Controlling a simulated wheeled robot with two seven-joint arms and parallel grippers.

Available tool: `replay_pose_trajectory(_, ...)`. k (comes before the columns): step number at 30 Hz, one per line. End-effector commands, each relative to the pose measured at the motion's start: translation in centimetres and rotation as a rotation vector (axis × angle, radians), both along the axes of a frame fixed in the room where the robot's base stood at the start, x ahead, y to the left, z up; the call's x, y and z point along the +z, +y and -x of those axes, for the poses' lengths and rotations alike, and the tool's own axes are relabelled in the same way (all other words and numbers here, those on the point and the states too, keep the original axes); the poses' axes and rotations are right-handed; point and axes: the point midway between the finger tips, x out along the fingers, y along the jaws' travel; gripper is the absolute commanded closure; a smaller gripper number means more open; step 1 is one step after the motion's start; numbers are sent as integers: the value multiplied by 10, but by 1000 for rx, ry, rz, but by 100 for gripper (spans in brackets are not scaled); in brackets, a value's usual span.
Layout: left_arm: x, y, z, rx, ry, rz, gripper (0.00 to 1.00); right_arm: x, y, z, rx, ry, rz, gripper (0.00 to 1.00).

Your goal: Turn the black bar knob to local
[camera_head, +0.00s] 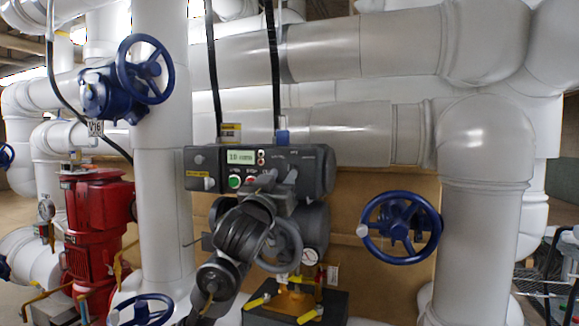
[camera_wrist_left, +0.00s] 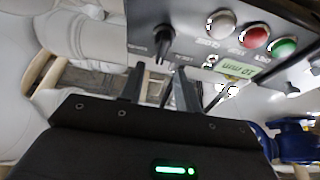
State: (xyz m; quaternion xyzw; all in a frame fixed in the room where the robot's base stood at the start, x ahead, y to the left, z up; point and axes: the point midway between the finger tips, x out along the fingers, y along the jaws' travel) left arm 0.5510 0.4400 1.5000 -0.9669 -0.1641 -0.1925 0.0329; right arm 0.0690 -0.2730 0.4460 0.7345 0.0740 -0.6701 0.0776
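The black bar knob (camera_wrist_left: 163,42) shows in the left wrist view on the grey face of the control box (camera_head: 228,170), with small lettering beside it that I cannot read surely. My left gripper (camera_wrist_left: 160,85) is open, its two dark fingers apart and nothing between them. The knob is just ahead of the fingertips, roughly in line with the gap; I see no contact. In the head view my left gripper (camera_head: 280,180) is in front of the right part of the box face, and the knob is hard to make out behind it. My right gripper is not in view.
The box has a lit display (camera_head: 241,157), a green button (camera_head: 234,182) and a red button (camera_head: 250,181). Blue handwheels are at the right (camera_head: 401,227) and upper left (camera_head: 145,69). A red motor (camera_head: 95,235) stands left. Thick white pipes surround the box.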

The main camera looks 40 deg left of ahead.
Motion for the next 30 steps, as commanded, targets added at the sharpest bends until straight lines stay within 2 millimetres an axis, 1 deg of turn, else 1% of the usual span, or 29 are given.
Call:
replay_pose_trajectory(1, 5, 4, -9, 1, 1, 3, 67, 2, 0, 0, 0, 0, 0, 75)
replay_pose_trajectory(4, 13, 9, -25, 1, 1, 2, 67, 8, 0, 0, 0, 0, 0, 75)
replay_pose_trajectory(10, 22, 16, -47, 0, 2, 1, 67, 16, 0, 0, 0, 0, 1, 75)
replay_pose_trajectory(15, 24, 19, -54, 0, 1, 1, 67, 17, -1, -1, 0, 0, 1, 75)
replay_pose_trajectory(22, 23, 19, -54, 0, 0, 1, 67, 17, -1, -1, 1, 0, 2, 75)
replay_pose_trajectory(23, 23, 19, -54, 0, 0, 1, 68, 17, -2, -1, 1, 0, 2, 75)
replay_pose_trajectory(30, 23, 19, -54, 0, 0, 1, 100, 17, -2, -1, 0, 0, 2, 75)
